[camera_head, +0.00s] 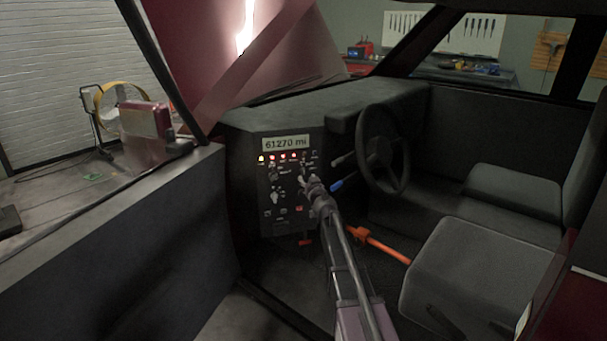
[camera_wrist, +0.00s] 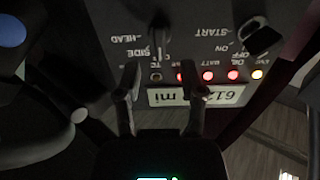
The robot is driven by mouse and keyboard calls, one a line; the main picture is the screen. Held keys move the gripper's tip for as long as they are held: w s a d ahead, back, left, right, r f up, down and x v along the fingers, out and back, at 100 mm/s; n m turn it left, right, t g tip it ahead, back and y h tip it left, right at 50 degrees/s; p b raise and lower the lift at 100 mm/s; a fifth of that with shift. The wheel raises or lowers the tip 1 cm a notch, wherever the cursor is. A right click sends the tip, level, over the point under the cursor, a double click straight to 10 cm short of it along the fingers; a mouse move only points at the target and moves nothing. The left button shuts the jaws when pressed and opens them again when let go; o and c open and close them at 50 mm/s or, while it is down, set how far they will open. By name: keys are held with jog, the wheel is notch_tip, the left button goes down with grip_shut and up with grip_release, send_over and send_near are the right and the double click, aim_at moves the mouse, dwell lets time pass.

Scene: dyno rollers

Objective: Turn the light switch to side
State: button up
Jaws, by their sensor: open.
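The light switch (camera_wrist: 160,27) is a small dark lever on the black dashboard panel. It shows at the top middle of the wrist view, where the lettering is upside down. The words SIDE and HEAD are printed beside it; I cannot tell which mark it points to. My gripper (camera_wrist: 159,72) is open, its two fingers apart and empty, with the switch beyond the gap between the tips. In the head view my gripper (camera_head: 308,186) is at the right part of the panel (camera_head: 272,226), and the switch cannot be made out clearly there.
A key-like black part (camera_wrist: 263,40) sits by the START, ON and OFF marks. Lit red and yellow lamps and a mileage display (camera_head: 286,143) are on the panel. The steering wheel (camera_head: 383,150) with its stalks stands right of the panel. An orange lever (camera_head: 380,243) lies below.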

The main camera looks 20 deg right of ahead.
aim_at(304, 174)
jog(key=shift+w, duration=2.8)
grip_shut()
